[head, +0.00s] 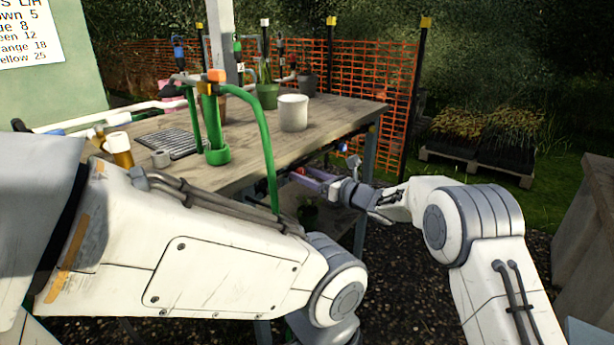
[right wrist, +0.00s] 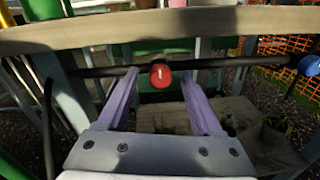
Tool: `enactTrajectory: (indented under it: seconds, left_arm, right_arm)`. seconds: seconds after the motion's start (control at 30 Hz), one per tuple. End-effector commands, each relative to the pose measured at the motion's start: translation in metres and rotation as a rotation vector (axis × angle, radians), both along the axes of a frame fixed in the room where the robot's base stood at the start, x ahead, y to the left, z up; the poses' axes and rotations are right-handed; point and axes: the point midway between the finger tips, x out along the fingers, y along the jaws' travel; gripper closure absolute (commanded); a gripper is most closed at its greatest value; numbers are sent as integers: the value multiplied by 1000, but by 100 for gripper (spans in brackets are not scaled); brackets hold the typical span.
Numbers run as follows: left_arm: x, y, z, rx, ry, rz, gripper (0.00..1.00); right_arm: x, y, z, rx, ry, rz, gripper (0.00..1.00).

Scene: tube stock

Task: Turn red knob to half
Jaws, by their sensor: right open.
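The red knob (right wrist: 160,75) sits on a dark horizontal pipe below the table edge, with a small pale mark on its face. In the right wrist view it appears between the two purple fingertips of my right gripper (right wrist: 160,78), with a gap on each side. The gripper is open and holds nothing. In the head view my right gripper (head: 305,179) reaches under the table's right front edge, and I cannot make out the red knob there. My left arm crosses the foreground, and its gripper is not in view.
A blue knob (right wrist: 309,66) is on the same pipe to the right. The wooden table (head: 330,120) overhangs the pipe. Below is a lower wooden shelf (right wrist: 225,108).

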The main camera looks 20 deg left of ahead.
Motion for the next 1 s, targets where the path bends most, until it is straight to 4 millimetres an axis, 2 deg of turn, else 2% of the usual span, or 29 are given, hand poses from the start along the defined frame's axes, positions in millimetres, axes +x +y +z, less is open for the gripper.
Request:
enactTrajectory:
  seconds: [0.03,0.17,0.2,0.63,1.0]
  left_arm:
    - [0,0,0,0,0,0,50]
    - [0,0,0,0,0,0,50]
    - [0,0,0,0,0,0,50]
    - [0,0,-1,0,0,0,50]
    - [0,0,3,0,0,0,50]
  right_arm:
    - [0,0,0,0,0,0,45]
    - [0,0,0,0,0,0,94]
    - [0,0,0,0,0,0,100]
    - [0,-1,0,26,72,0,100]
    - [1,-1,1,127,352,-1,100]
